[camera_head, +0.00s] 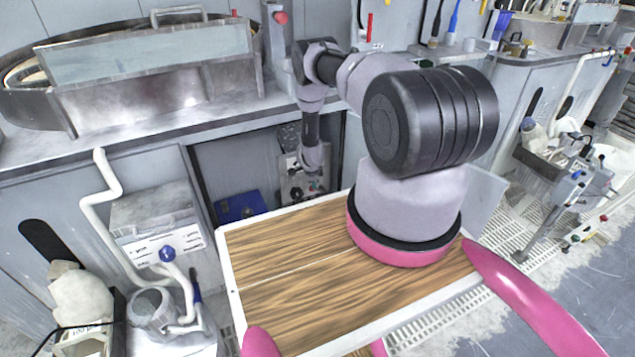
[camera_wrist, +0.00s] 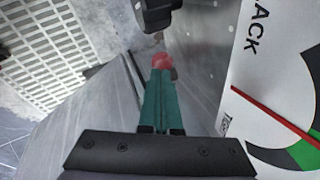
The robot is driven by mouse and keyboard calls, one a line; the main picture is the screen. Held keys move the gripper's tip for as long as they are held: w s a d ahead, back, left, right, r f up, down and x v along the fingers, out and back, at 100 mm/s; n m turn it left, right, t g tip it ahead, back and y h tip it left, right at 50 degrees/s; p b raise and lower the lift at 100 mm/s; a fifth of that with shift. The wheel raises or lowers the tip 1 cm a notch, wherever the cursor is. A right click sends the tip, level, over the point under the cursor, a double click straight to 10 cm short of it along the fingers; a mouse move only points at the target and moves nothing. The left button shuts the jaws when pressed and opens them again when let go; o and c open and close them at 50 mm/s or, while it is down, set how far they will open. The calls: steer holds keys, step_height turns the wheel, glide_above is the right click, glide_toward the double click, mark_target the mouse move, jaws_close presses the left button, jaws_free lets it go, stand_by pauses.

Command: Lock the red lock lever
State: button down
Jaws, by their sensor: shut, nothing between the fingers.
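A red rounded knob (camera_wrist: 162,61), which looks like the end of the red lock lever, shows in the wrist view just beyond my fingertips. My gripper (camera_wrist: 160,74) has its green fingers together, with nothing between them, pointing at the knob. The fingertips overlap the knob's lower edge in the picture; I cannot tell whether they touch it. The rest of the lever is hidden or unclear. In the head view my arm reaches down before the opening under the bench, and the fingers and lever cannot be made out there.
A white dial panel (camera_wrist: 270,95) with a thin red pointer stands close at right in the wrist view. A dark fitting (camera_wrist: 155,13) is above the knob. White floor grating (camera_wrist: 55,50) is at left. In the head view a blue box (camera_head: 240,207) sits in the opening.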

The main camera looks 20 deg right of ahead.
steer(key=shift+a+f, duration=0.95)
steer(key=shift+a, duration=0.05)
steer(key=shift+d, duration=0.1)
steer(key=shift+d+r, duration=0.15)
steer(key=shift+d, duration=0.55)
